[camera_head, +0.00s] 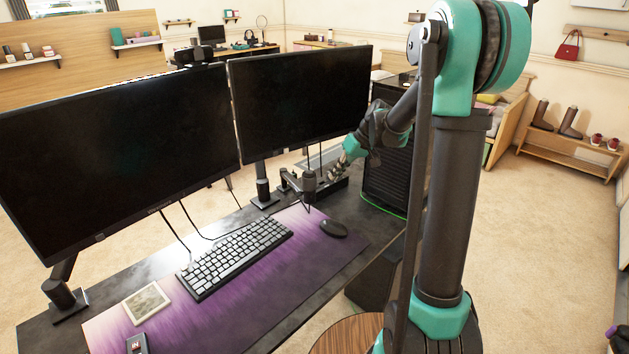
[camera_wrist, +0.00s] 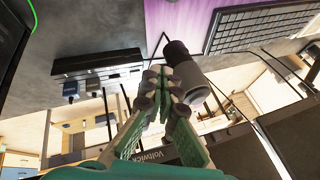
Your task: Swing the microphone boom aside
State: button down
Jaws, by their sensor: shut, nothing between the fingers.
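In the wrist view the microphone (camera_wrist: 187,78) is a grey cylinder with a black end, just right of my fingertips. My gripper (camera_head: 338,168) is teal and grey and comes in from the right, beside the microphone. In the wrist view my gripper (camera_wrist: 160,78) has its fingertips together with nothing between them. They overlap the microphone's left edge in the picture; I cannot tell whether they touch it. The boom is mostly hidden in the wrist view.
A keyboard (camera_head: 237,256) and mouse (camera_head: 334,228) lie on the purple mat (camera_head: 290,285). A black computer tower (camera_head: 386,178) stands to the right, close to my arm.

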aim_at(295, 183)
jog(key=w+a+n+y, duration=0.1)
jog(key=w+a, duration=0.1)
jog(key=w, duration=0.4)
jog(key=x, duration=1)
jog(key=shift+a+n+g, duration=0.3)
jog(key=shift+a, duration=0.05)
jog(key=shift+s, duration=0.15)
